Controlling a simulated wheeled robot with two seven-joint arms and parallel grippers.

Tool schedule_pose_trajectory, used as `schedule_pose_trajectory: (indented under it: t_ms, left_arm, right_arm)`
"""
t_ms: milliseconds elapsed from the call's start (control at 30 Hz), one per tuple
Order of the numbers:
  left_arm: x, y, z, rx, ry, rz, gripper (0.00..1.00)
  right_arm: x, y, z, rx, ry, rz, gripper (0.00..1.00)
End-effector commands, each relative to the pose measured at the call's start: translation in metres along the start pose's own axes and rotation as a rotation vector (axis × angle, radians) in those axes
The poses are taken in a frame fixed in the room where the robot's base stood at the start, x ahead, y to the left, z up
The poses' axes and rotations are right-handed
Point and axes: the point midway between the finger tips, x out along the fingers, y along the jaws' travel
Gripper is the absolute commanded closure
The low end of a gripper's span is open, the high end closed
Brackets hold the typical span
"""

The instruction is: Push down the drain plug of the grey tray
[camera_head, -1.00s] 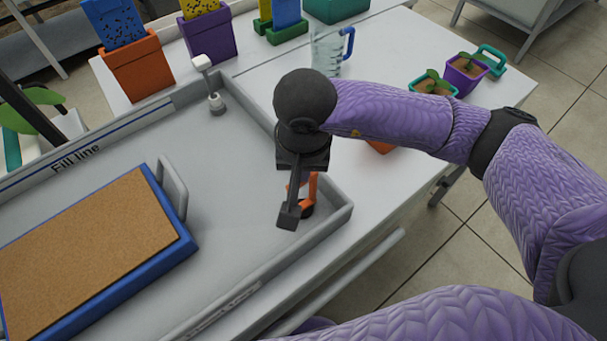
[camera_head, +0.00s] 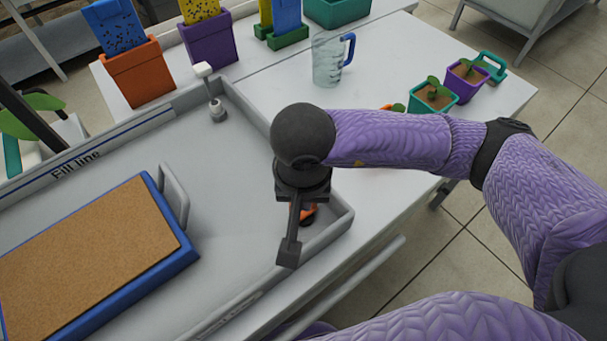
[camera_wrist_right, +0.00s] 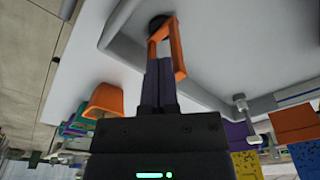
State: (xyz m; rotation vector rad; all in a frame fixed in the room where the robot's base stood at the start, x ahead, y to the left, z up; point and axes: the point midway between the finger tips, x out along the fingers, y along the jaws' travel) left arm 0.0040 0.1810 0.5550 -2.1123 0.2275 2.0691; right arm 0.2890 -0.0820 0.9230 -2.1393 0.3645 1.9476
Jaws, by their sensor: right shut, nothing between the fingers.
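The grey tray (camera_head: 240,105) lies on the white table; its corner also shows in the right wrist view (camera_wrist_right: 127,60). The drain plug (camera_head: 308,213), with an orange loop handle and a dark base, stands in the tray's near right corner, partly hidden behind my gripper. In the right wrist view the plug's orange handle (camera_wrist_right: 180,52) rises beside and beyond my fingertips. My right gripper (camera_head: 289,252) is shut and empty, pointing down over that corner. In the right wrist view its fingers (camera_wrist_right: 159,75) overlap the handle; I cannot tell if they touch. My left gripper is out of view.
A blue-framed cork-brown board (camera_head: 85,245) with a grey handle lies in the tray. A white-topped fitting (camera_head: 212,95) stands at its back corner. A clear jug (camera_head: 328,62) and potted seedlings (camera_head: 433,95) stand on the table. The tray's middle floor is clear.

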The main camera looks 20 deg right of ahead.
Motion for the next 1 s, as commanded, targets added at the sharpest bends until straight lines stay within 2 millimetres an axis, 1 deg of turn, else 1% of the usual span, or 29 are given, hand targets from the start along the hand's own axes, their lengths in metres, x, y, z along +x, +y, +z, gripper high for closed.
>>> schedule_pose_trajectory:
  t_ms: [33,133,300,433,500,600,1000]
  left_arm:
    - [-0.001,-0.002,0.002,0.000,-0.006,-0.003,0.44]
    - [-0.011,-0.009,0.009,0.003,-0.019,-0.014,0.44]
    - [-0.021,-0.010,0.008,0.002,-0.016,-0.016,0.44]
    - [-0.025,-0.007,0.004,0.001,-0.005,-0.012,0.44]
    - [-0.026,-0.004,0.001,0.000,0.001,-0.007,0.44]
    - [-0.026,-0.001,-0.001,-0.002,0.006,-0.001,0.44]
    - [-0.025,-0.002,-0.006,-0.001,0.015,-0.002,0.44]
  right_arm:
    - [-0.002,0.000,-0.001,0.000,0.002,-0.001,1.00]
    - [-0.031,-0.001,-0.001,-0.003,0.005,-0.003,1.00]
    - [-0.069,-0.001,0.001,-0.003,0.002,-0.002,1.00]
    - [-0.088,-0.002,0.002,-0.003,-0.001,0.000,1.00]
    - [-0.094,-0.002,0.002,-0.004,-0.002,0.001,1.00]
    - [-0.098,-0.001,0.002,-0.003,-0.004,0.002,1.00]
    - [-0.098,-0.001,0.002,-0.003,-0.005,0.002,1.00]
